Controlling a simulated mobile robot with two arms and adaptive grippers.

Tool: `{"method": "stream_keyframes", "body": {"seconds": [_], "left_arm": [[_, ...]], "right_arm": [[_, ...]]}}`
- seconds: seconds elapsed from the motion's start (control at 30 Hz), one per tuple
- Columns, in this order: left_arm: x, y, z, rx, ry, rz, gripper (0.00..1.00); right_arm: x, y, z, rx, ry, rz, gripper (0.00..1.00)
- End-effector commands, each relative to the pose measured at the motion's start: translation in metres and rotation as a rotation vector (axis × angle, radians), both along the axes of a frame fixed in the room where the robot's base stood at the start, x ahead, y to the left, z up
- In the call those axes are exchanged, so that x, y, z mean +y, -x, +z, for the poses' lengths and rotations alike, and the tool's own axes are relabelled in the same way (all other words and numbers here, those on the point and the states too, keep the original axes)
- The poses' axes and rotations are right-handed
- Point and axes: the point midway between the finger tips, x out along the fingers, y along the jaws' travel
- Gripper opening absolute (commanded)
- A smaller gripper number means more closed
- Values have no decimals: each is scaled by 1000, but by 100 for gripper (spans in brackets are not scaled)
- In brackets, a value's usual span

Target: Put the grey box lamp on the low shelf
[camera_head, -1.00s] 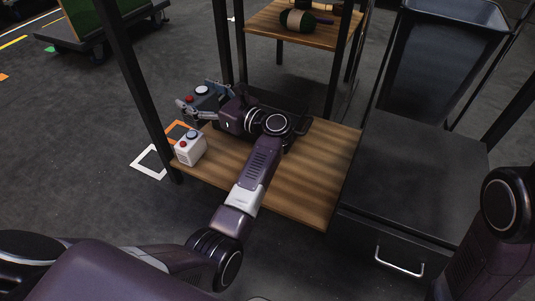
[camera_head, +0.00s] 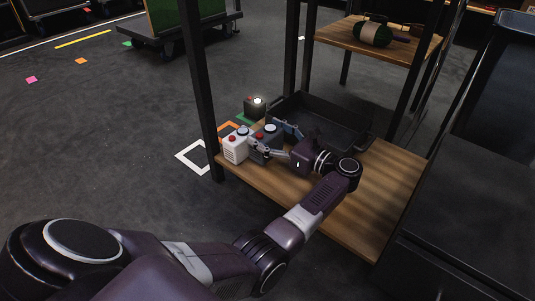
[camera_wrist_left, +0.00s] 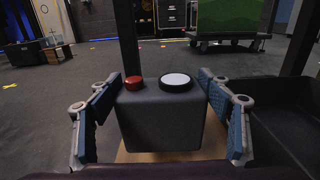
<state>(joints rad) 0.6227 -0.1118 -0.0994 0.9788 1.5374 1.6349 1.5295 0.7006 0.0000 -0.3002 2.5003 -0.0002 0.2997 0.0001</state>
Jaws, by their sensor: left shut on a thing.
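The grey box lamp (camera_head: 268,140), with a red button and a round white lamp on top, is upright between the fingers of my left gripper (camera_head: 272,134). It also fills the middle of the left wrist view (camera_wrist_left: 160,122), with blue-padded fingers on both sides. The gripper is shut on it. The box is at the far left corner of the low wooden shelf (camera_head: 385,190), right beside a white box lamp (camera_head: 236,149). I cannot tell whether its base touches the board. My right gripper is out of view.
A black tray (camera_head: 345,137) lies at the back of the low shelf. A dark box with a glowing lamp (camera_head: 255,107) stands beyond the shelf's far edge. Dark posts (camera_head: 198,90) frame the shelf. An upper shelf (camera_head: 372,42) holds a green and pink object. The board's near right is clear.

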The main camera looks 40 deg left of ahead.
Motion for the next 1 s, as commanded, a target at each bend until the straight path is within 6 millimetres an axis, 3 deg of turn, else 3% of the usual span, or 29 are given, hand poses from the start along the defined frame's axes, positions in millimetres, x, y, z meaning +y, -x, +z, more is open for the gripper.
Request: {"method": "stream_keyframes", "body": {"seconds": [0.2, 0.47, 0.83, 0.87, 1.0], "left_arm": [[0, -1, -11, -5, -4, -1, 31], [0, -1, -47, -4, -5, -1, 31], [0, -1, -49, -3, -3, 0, 31], [0, 0, -51, -1, 0, 0, 74], [0, 0, -51, -1, 0, 0, 89]], "right_arm": [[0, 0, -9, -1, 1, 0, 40], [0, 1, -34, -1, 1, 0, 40], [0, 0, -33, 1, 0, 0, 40], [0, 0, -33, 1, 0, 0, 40], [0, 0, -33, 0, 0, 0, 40]]}}
